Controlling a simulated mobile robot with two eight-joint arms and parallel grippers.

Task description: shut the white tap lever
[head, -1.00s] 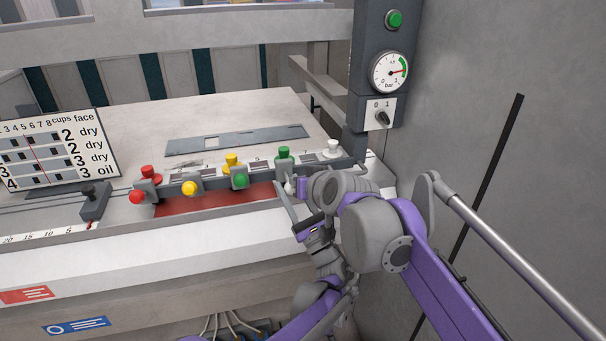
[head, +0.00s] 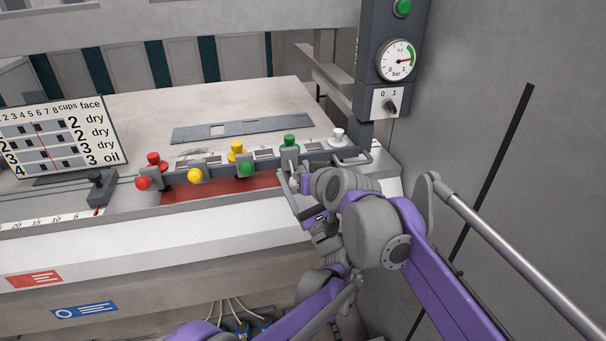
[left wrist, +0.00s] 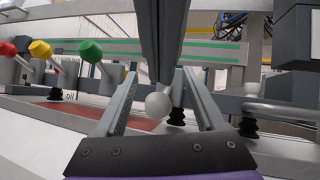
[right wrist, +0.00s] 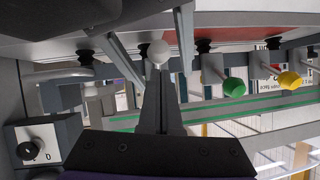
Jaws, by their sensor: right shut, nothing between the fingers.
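The white tap lever shows as its white ball end. In the left wrist view the ball (left wrist: 157,104) lies between the two spread fingers of my left gripper (left wrist: 158,74). In the right wrist view the same ball (right wrist: 158,51) is right at the tip of my right gripper (right wrist: 160,72), whose fingers are together. I cannot tell whether that tip touches it. The left fingers reach past the ball on both sides. In the head view my left gripper (head: 294,181) is at the front of the valve row; my right wrist hides the right gripper and most of the lever.
The green (head: 246,168), yellow (head: 195,176) and red (head: 142,183) tap knobs stand to the left. A white top knob (head: 338,134) is at the right end. A grey post with a gauge (head: 397,60) and the wall (head: 480,110) limit the right side.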

